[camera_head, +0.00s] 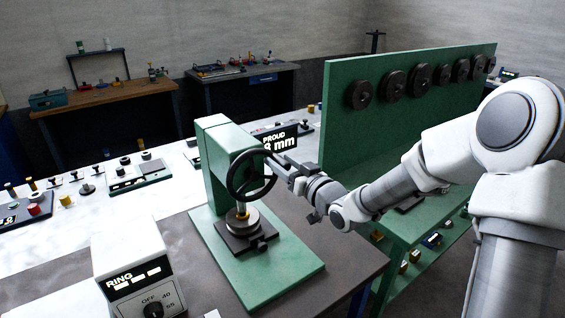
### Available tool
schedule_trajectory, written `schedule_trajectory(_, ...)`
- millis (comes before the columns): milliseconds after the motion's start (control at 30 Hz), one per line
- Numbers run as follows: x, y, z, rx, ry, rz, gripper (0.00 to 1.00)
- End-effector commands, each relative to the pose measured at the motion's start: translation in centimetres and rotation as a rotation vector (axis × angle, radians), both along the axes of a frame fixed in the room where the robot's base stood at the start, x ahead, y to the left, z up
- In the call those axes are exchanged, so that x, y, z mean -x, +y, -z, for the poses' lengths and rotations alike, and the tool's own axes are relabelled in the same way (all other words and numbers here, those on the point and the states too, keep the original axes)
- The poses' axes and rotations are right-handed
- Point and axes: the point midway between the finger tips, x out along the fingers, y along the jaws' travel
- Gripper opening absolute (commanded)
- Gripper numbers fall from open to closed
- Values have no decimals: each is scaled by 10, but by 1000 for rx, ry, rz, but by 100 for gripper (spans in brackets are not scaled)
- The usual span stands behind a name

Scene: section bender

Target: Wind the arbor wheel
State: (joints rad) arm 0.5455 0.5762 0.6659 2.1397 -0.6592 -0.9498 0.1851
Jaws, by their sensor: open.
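A green arbor press (215,165) stands on a green base plate on the bench, left of the middle. Its dark arbor wheel (233,187) is upright on the press's right side. My gripper (274,166) reaches in from the right, open, with its fingers at the wheel's upper right rim. I cannot tell whether the fingers touch the rim. Below the wheel, a metal ram stands over a round part (238,219) on a dark block. A display (280,138) behind my gripper reads "PROUD" and "mm"; part of its number is hidden.
A white box labelled RING (140,270) with a dial stands at the front left. A green panel with several dark discs (420,78) rises at the right, behind my arm. A pale bench with small parts (140,175) lies behind the press. The bench front right is clear.

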Motion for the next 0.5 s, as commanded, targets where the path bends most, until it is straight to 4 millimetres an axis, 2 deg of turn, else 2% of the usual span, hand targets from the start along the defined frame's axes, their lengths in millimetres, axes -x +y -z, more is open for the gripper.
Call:
schedule_trajectory(167,0,0,0,0,0,0,60)
schedule_trajectory(200,0,0,0,0,0,0,57)
schedule_trajectory(500,0,0,0,0,1,0,3)
